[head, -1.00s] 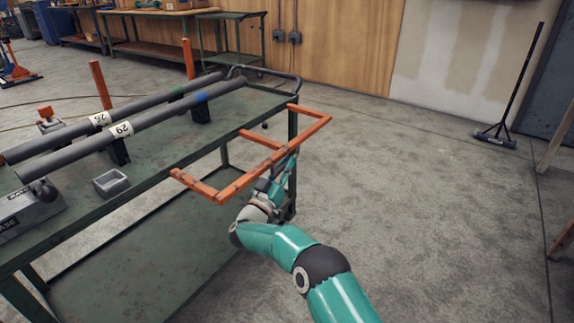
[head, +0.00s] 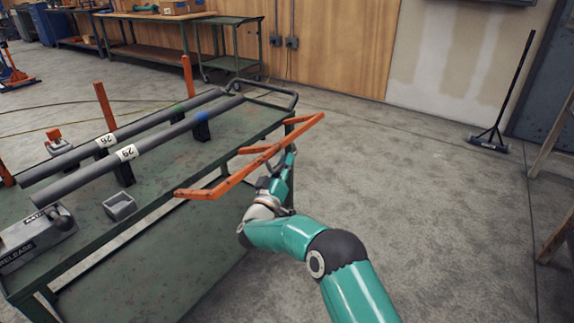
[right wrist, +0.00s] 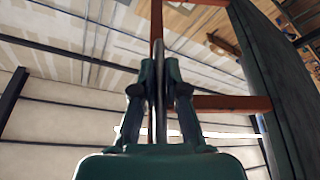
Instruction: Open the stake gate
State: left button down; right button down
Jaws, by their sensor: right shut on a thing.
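The stake gate (head: 262,160) is an orange frame with a long outer rail and short cross bars, along the right side of the green cart (head: 215,170). It juts out over the floor, its outer rail raised. My right gripper (head: 282,172) is at the gate from below and outside, near the middle of the rail. In the right wrist view my gripper (right wrist: 160,75) is shut on a narrow part of the gate, with orange bars (right wrist: 235,104) behind the fingers. The exact grip spot is partly hidden in the head view. My left gripper is not in view.
Two grey pipes (head: 150,148) lie on supports on the cart. A release box (head: 35,238) with a lever and a small grey bin (head: 120,206) stand near its front. Orange stakes (head: 105,106) rise at the far side. The floor right of the cart is clear; a broom (head: 490,140) leans at the wall.

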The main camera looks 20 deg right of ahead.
jog(key=shift+w+a+r, duration=0.1)
jog(key=shift+a+r, duration=0.15)
jog(key=shift+r, duration=0.25)
jog(key=c, duration=1.2)
grip_release()
jog(key=shift+f, duration=0.1)
jog(key=shift+d, duration=0.1)
